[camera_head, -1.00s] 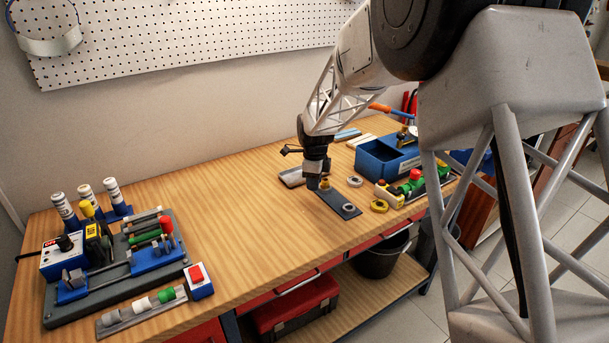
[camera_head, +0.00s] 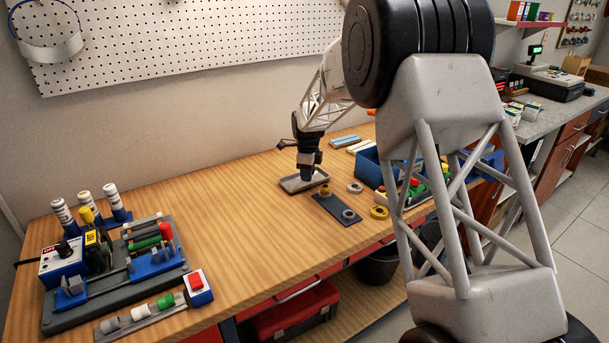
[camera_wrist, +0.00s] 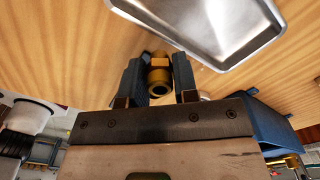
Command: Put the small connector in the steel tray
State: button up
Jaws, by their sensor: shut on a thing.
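My gripper (camera_wrist: 159,72) is shut on a small brass connector (camera_wrist: 160,78), which sits between the two fingers in the wrist view. The steel tray (camera_wrist: 243,46) is shallow and bare where it shows, beside and beyond the fingertips there. In the head view my gripper (camera_head: 307,174) points down and overlaps the steel tray (camera_head: 291,186) in the picture; the held connector cannot be made out there. A dark mat (camera_head: 336,207) lies at the tray's near right side, with a brass-coloured piece (camera_head: 324,191) on its far end and a grey ring (camera_head: 348,214) on its near end.
A yellow ring (camera_head: 379,212) and a pale ring (camera_head: 355,187) lie near the mat. A blue bin (camera_head: 368,167) stands to the right, with coloured valve parts beside it. A fixture board (camera_head: 120,275) fills the left. The middle of the bench is clear.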

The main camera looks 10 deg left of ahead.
jog(key=shift+w+a+f, duration=0.1)
jog(key=shift+w+a, duration=0.25)
jog(key=shift+w, duration=0.5)
jog(key=shift+w+a+f, duration=0.1)
jog(key=shift+w+a, duration=0.3)
jog(key=shift+w, duration=0.5)
jog(key=shift+w+a, duration=0.35)
jog(key=shift+w, duration=0.5)
jog(key=shift+f, duration=1.8)
jog(key=shift+f, duration=0.15)
jog(key=o, duration=1)
notch_tip(320, 180, up, 12)
